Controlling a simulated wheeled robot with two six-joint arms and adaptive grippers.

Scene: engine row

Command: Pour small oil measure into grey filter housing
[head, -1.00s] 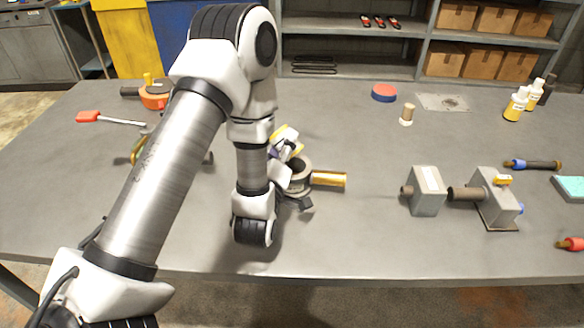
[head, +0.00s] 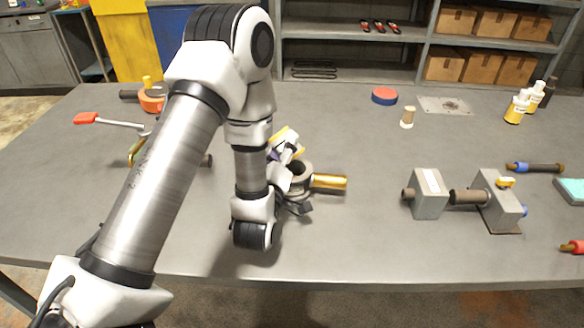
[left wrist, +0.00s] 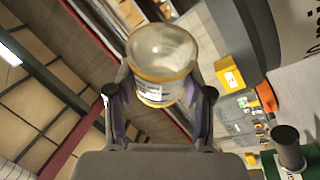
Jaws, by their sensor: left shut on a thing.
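The small oil measure is a clear cup with yellow bands and a white label, in the left wrist view (left wrist: 162,62). It also shows partly in the head view (head: 284,138), tilted, behind my left arm. My left gripper (head: 288,153) is shut on it, with one finger on each side in the left wrist view (left wrist: 158,98). A round grey housing (head: 305,176) with a gold cylinder at its right stands on the table, just below and right of the measure. My arm hides part of it. Whether oil is flowing cannot be told. My right gripper is not in view.
A grey block fixture with a shaft (head: 428,195) stands to the right. A red-handled tool (head: 87,118) and an orange item (head: 152,100) lie at left. Bottles (head: 518,106) stand at the far right. The table (head: 350,235) is clear in front of the housing.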

